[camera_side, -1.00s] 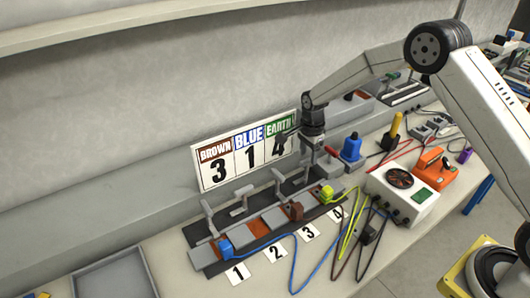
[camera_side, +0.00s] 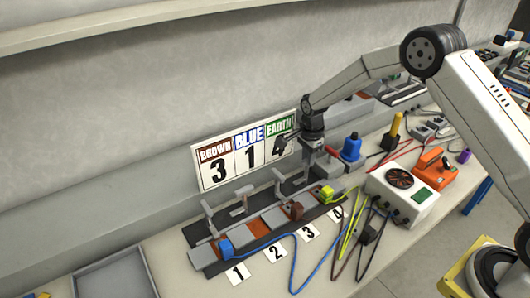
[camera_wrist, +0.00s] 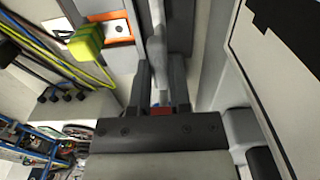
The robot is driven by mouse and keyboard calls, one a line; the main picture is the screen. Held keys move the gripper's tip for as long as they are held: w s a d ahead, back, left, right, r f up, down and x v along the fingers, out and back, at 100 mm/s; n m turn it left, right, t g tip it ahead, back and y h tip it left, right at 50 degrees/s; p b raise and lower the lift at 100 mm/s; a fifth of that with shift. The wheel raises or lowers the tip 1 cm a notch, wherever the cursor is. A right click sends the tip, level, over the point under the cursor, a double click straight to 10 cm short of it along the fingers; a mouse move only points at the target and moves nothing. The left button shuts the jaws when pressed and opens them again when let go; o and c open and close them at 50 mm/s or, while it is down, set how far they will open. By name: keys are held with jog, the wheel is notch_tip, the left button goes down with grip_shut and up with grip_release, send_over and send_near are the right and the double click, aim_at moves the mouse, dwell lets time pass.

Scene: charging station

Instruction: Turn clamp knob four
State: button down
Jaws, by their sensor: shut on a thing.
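My gripper (camera_side: 305,158) is at the far right end of the clamp row, above the fourth position. In the wrist view its two fingers (camera_wrist: 162,85) are shut on a grey clamp piece (camera_wrist: 158,50), taken as clamp knob four. In the side view the gripper largely hides that clamp. The yellow-green plug (camera_side: 326,193) sits at position four and also shows in the wrist view (camera_wrist: 85,42). The brown plug (camera_side: 296,211) is at position three and the blue plug (camera_side: 225,247) at position one. Other grey clamps (camera_side: 242,200) stand along the row.
The sign (camera_side: 243,150) stands close behind my gripper. The white box with a fan (camera_side: 402,192) is at the front right, with loose cables (camera_side: 318,258) across the bench. A grey tray (camera_side: 118,278) lies at the front left.

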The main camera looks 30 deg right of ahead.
jog(key=shift+n, duration=0.4)
jog(key=n, duration=1.2)
jog(key=shift+n, duration=0.3)
jog(key=n, duration=0.4)
jog(key=shift+n, duration=0.3)
jog(key=c, duration=0.6)
grip_release()
jog(key=shift+o, duration=0.2)
